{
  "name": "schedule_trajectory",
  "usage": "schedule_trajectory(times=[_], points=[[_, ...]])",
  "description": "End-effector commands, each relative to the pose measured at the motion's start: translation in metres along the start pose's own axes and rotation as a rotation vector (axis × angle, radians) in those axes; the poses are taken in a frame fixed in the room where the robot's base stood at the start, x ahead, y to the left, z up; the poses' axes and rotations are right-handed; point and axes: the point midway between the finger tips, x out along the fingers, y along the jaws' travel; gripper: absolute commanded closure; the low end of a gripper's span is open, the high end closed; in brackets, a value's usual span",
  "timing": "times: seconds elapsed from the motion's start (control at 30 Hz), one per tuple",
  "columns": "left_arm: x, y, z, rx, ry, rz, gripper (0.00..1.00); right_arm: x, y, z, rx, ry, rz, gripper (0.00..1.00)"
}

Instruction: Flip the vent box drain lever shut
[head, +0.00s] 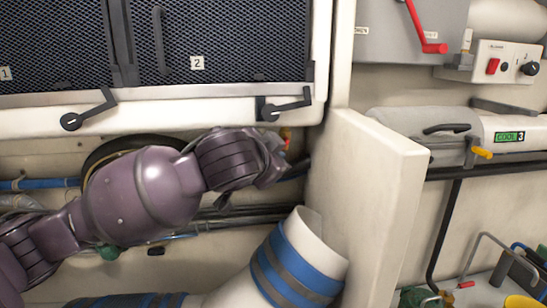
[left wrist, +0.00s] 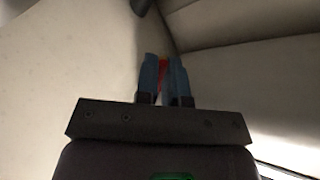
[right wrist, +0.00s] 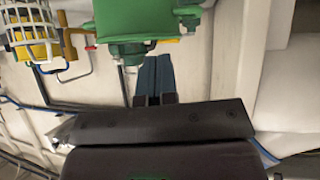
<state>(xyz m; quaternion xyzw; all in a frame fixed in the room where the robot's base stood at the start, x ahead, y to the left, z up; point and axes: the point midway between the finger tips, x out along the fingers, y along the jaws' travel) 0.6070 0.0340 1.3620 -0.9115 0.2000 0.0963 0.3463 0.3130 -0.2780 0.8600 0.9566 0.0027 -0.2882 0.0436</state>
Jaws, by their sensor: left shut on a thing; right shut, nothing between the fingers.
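The vent box (head: 205,45), with dark mesh panels numbered 1 and 2, fills the upper left of the head view. A small red and yellow fitting (head: 285,136) shows under its lower right corner, beside my left wrist; it may be the drain lever. My left gripper (left wrist: 165,68) is shut on a red piece (left wrist: 163,64), which shows between its blue fingers in the left wrist view. My arm hides most of the fitting in the head view, so its angle is unclear. My right gripper (right wrist: 153,75) is shut and empty, outside the head view.
Black latches (head: 88,110) and (head: 285,107) hang along the vent box's lower edge. A white partition (head: 365,200) stands right of my left wrist, and a blue-striped hose (head: 295,265) runs below. A green device (right wrist: 140,20) is close ahead of my right gripper.

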Motion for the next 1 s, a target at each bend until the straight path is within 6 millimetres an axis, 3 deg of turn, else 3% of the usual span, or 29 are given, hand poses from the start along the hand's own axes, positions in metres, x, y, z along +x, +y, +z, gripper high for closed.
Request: schedule_trajectory(times=[0.53, 0.6, 0.73, 1.0], points=[[-0.0007, -0.0010, -0.0005, 0.025, -0.017, 0.003, 1.00, -0.0004, 0.0000, -0.0014, 0.000, 0.003, 0.000, 1.00], [-0.0007, -0.0010, -0.0005, 0.025, -0.016, 0.003, 0.83, -0.0004, 0.0000, -0.0014, 0.000, 0.003, 0.000, 1.00], [-0.0007, -0.0010, -0.0005, 0.025, -0.016, 0.003, 0.65, -0.0004, 0.0000, -0.0014, 0.000, 0.003, 0.000, 1.00], [-0.0014, -0.0011, -0.0005, 0.025, -0.016, 0.003, 0.65, -0.0003, 0.0003, -0.0011, -0.001, 0.002, 0.000, 1.00]])
